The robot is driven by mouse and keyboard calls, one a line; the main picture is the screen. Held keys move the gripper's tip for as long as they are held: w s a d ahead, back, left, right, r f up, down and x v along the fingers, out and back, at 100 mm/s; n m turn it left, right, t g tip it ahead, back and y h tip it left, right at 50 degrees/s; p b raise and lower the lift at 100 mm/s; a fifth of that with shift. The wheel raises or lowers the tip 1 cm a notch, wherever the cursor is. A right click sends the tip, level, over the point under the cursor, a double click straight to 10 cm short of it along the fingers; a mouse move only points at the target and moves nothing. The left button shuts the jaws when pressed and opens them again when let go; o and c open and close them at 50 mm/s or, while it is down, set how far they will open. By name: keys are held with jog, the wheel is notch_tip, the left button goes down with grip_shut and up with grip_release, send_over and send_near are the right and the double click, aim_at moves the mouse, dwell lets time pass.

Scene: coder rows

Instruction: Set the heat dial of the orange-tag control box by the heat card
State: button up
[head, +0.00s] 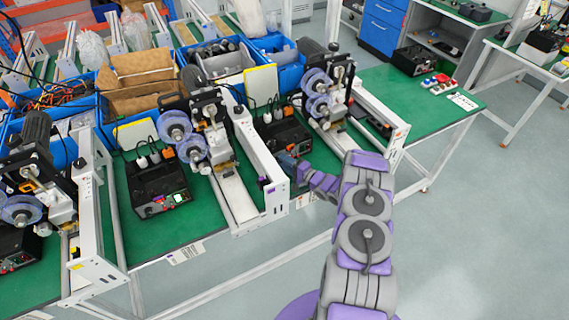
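Several black control boxes stand on the green bench beside the coder machines. One (158,187) is at centre left with a small lit green display, one (283,131) is behind my gripper, and one (22,245) is at the far left.
White rail frames (262,165) and coder machines with clear reels (205,130) stand between the boxes. Blue bins (276,75) line the back. Grey floor is open in front.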

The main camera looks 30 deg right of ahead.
jog(key=shift+d, duration=0.1)
jog(key=f+p+v, duration=0.1)
jog(key=v, duration=1.6)
jog(key=shift+d+r, duration=0.15)
jog(key=shift+r, duration=0.1)
